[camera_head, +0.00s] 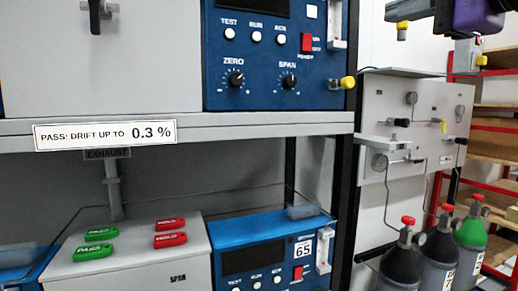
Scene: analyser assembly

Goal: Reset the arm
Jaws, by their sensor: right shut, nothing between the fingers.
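My right gripper (405,11) is at the top right edge of the view, partly cut off. Its grey fingers point left from a dark and purple body. The fingers are shut and empty. It is in front of the white wall and the grey gas panel, apart from the analysers and the shelf. My left gripper is not in view.
A blue analyser (260,80) stands on the grey shelf (270,122). Below are another blue analyser (240,237) and a grey box (130,260) bearing green and red tags. Gas cylinders (437,262) stand right, below the wall panel (376,105). A red-framed rack (492,130) is at far right.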

